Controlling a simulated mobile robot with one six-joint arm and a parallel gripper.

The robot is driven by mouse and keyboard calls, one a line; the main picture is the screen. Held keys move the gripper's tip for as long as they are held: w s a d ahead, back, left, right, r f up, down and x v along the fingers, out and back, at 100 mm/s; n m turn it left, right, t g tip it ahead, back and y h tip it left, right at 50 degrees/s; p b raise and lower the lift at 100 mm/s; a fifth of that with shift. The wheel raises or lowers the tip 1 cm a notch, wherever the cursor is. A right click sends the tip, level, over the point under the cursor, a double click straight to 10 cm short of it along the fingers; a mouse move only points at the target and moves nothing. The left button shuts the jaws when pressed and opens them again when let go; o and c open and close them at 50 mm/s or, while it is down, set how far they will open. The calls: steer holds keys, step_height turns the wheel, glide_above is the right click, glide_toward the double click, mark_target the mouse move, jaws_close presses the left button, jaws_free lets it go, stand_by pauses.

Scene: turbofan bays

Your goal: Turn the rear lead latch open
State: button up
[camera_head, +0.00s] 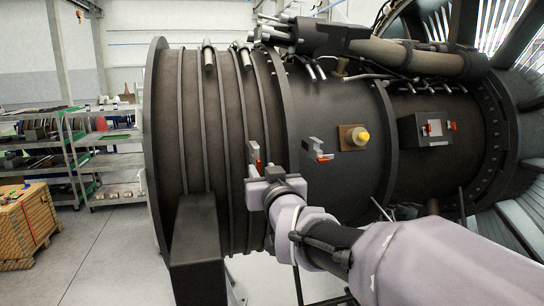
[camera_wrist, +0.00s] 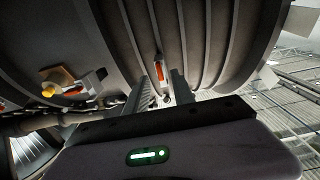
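A latch with an orange-red handle and a silver bracket (camera_head: 253,153) sits on the ribbed dark engine casing (camera_head: 225,110). In the wrist view its orange handle (camera_wrist: 159,72) shows at the gap between my fingertips. My gripper (camera_head: 256,172) is just below this latch in the head view. Its two fingers (camera_wrist: 162,82) stand apart, one on each side of the handle; I cannot tell whether they touch it. A second similar latch (camera_head: 318,150) is to the right, and it also shows at left in the wrist view (camera_wrist: 85,87). No label shows which is the rear lead latch.
A yellow knob on a brown plate (camera_head: 354,137) and a grey box with orange parts (camera_head: 430,128) are farther right on the casing. Pipes (camera_head: 400,55) run along the top. A dark post (camera_head: 196,245) stands left of my arm. Shelves (camera_head: 95,150) and a wooden crate (camera_head: 27,222) are at left.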

mark_target(259, 166)
steer(key=x, duration=0.3)
steer(key=shift+w+a+p, duration=0.1)
steer(key=shift+w+p, duration=0.1)
steer(key=shift+p, duration=0.2)
steer(key=shift+s, duration=0.1)
jaws_close()
